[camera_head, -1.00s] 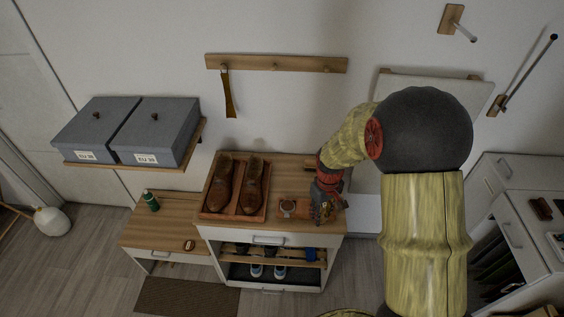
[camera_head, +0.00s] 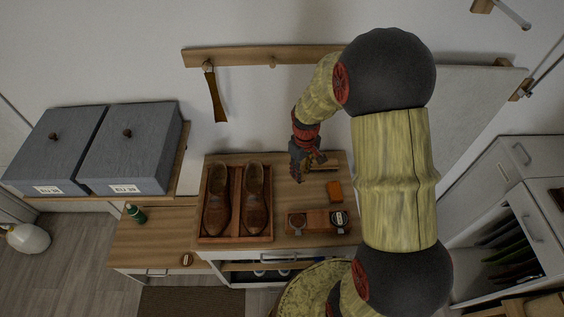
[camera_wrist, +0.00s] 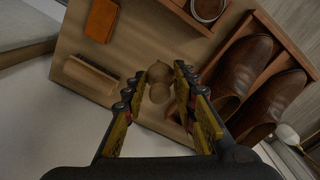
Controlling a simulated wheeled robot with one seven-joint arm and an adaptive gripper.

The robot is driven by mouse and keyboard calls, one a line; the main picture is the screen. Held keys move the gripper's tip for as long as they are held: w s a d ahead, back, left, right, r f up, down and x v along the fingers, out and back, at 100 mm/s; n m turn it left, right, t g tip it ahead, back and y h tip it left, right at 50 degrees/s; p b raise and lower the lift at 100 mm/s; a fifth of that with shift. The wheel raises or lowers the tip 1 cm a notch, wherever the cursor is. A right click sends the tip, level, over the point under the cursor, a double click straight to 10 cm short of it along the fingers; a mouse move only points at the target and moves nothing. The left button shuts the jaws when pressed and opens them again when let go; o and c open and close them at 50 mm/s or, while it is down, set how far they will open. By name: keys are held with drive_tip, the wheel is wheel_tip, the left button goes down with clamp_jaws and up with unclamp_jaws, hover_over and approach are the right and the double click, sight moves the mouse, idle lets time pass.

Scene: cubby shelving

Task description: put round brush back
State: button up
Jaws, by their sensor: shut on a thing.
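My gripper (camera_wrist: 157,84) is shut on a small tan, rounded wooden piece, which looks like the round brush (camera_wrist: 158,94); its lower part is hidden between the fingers. In the head view my gripper (camera_head: 299,172) is over the back of the cabinet top, right of the shoes, and the held piece cannot be made out there. A rectangular wooden brush with dark bristles (camera_wrist: 91,76) lies on the cabinet top (camera_wrist: 135,40), to the left of the fingers in the wrist view. A low wooden tray (camera_head: 318,223) with round tins stands at the front right of the top.
Brown shoes (camera_head: 236,205) stand in a wooden tray at the left of the cabinet top. An orange block (camera_head: 334,191) lies behind the tin tray. A wall rail (camera_head: 232,58) with a hanging shoehorn (camera_head: 215,97) is above. Grey boxes (camera_head: 130,150) sit on a shelf to the left.

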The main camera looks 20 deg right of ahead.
drive_tip(key=w+f, duration=0.3)
drive_tip(key=w, duration=0.1)
drive_tip(key=w+f, duration=0.3)
drive_tip(key=w, duration=0.1)
drive_tip(key=w+f, duration=0.3)
drive_tip(key=w, duration=0.1)
drive_tip(key=shift+w+d, duration=0.1)
drive_tip(key=shift+w, duration=0.1)
drive_tip(key=shift+w+f, duration=0.25)
drive_tip(key=shift+f, duration=1.55)
drive_tip(key=shift+f+b, duration=0.2)
drive_tip(key=shift+b, duration=0.15)
drive_tip(key=o, duration=1)
drive_tip(key=shift+o, duration=0.4)
drive_tip(key=shift+r, duration=0.15)
